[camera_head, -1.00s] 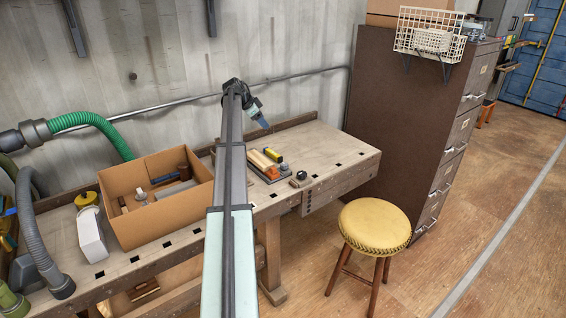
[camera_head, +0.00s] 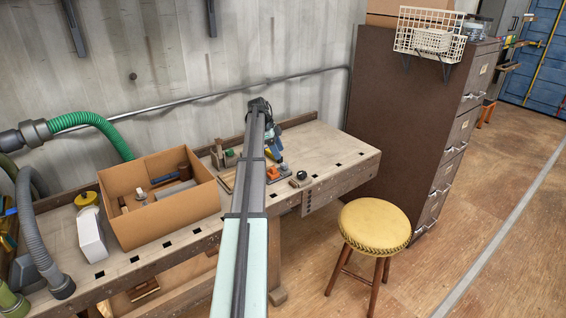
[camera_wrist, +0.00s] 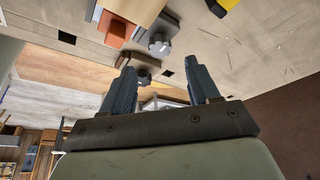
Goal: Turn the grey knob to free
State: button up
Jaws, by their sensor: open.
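A grey lobed knob (camera_wrist: 159,43) shows in the wrist view, at the end of a grey plate (camera_wrist: 160,22) on the bench. A second, darker knob (camera_wrist: 142,77) shows just beyond the fingertips, near the bench edge. In the head view a small dark knob (camera_head: 301,176) sits near the bench's front edge. I cannot tell which way any knob points. My gripper (camera_wrist: 162,70) is open and empty, its fingers apart, with the grey knob ahead between their lines. In the head view my gripper (camera_head: 276,159) is low over the bench, partly hiding the plate.
An orange block (camera_head: 272,172) lies beside my gripper. A yellow object (camera_wrist: 228,4) shows at the wrist view's top. A cardboard box (camera_head: 165,224) with tools stands left on the workbench (camera_head: 335,149). The bench's right end is clear. A stool (camera_head: 374,224) and cabinet (camera_head: 405,120) stand right.

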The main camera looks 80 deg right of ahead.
aim_at(284, 164)
jog(key=shift+x, duration=3.15)
jog(key=c, duration=1)
jog(key=shift+c, duration=0.2)
